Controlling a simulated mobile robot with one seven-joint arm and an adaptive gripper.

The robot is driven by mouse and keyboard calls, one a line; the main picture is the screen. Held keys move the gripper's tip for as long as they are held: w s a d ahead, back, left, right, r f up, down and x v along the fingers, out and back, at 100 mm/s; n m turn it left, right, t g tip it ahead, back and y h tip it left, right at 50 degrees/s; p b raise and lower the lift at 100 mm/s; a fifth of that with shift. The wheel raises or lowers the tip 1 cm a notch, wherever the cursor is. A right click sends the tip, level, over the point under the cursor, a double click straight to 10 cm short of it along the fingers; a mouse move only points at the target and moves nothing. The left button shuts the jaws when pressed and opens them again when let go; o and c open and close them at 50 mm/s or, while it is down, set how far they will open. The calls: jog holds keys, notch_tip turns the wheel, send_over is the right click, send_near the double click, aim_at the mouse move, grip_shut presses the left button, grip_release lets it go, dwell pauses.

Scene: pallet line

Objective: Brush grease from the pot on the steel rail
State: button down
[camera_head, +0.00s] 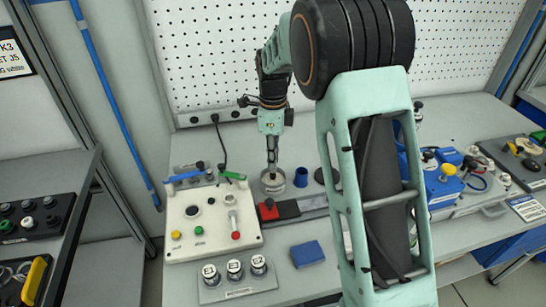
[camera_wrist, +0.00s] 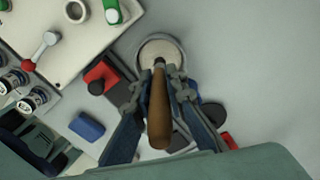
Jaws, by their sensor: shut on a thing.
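My gripper (camera_head: 271,143) points down over the bench. In the wrist view, my gripper (camera_wrist: 160,88) is shut on a brush with a brown handle (camera_wrist: 159,122). The brush points toward the round, pale-rimmed grease pot (camera_wrist: 142,52), with its head at or inside the near part of the rim. The bristles are hidden, so I cannot tell whether they touch grease. In the head view the pot (camera_head: 265,187) stands directly below my gripper. The steel rail (camera_head: 313,203) lies right of the pot, beside a dark strip (camera_head: 288,209) and a red block (camera_head: 268,211).
A white control panel (camera_head: 212,240) with buttons and levers stands left of the pot. Several white-capped jars sit on a stand (camera_head: 238,288) in front. A blue block (camera_head: 307,254) lies on the bench. A blue cup (camera_head: 301,177) stands behind the rail. A pegboard (camera_head: 210,60) closes the back.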

jog(key=shift+s+f, duration=0.1)
jog(key=shift+f, duration=0.3)
dwell(1.1)
jog(key=shift+r, duration=0.15)
notch_tip(320, 180, up, 7)
jog(key=p, duration=0.5)
jog(key=shift+d, duration=0.1)
dwell(0.8)
